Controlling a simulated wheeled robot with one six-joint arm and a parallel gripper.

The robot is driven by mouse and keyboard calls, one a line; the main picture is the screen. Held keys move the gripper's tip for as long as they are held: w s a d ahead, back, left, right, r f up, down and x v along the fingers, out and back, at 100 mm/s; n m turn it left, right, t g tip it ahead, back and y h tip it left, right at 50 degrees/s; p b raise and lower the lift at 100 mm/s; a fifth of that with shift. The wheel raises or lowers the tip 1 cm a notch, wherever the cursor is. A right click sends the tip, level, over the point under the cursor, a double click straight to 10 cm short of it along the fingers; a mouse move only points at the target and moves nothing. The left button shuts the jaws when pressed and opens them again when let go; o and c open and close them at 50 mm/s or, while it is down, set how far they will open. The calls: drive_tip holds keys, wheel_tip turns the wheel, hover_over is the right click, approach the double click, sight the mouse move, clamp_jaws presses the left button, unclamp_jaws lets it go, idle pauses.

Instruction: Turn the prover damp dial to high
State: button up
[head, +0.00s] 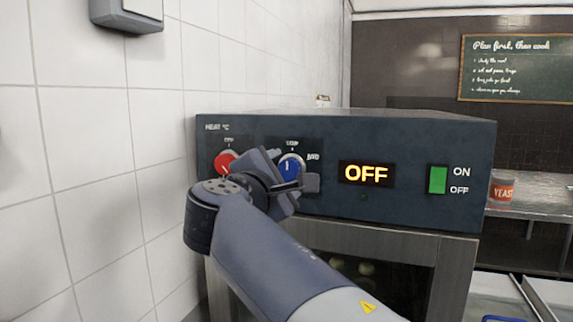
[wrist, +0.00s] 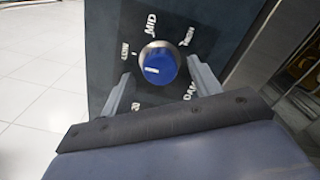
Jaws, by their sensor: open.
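The blue damp dial (head: 291,167) is on the dark front panel of the prover (head: 400,135); in the head view my gripper partly covers it. In the wrist view the dial (wrist: 160,63) shows nearly whole, with LOW, MID, what looks like HIGH, and DAMP printed around it. Its white mark points left in that view, a little below the LOW label, not at HIGH. My gripper (wrist: 161,70) is open, one finger on each side of the dial. I see gaps at both sides; how deep the fingers reach is unclear.
A red heat dial (head: 226,160) sits close left of my gripper. The display (head: 366,173) reads OFF, beside a green ON/OFF switch (head: 437,180). A tiled wall (head: 90,150) stands at left. A yeast tin (head: 502,187) is on the counter at right.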

drive_tip(key=shift+x, duration=1.05)
drive_tip(key=c, duration=0.7)
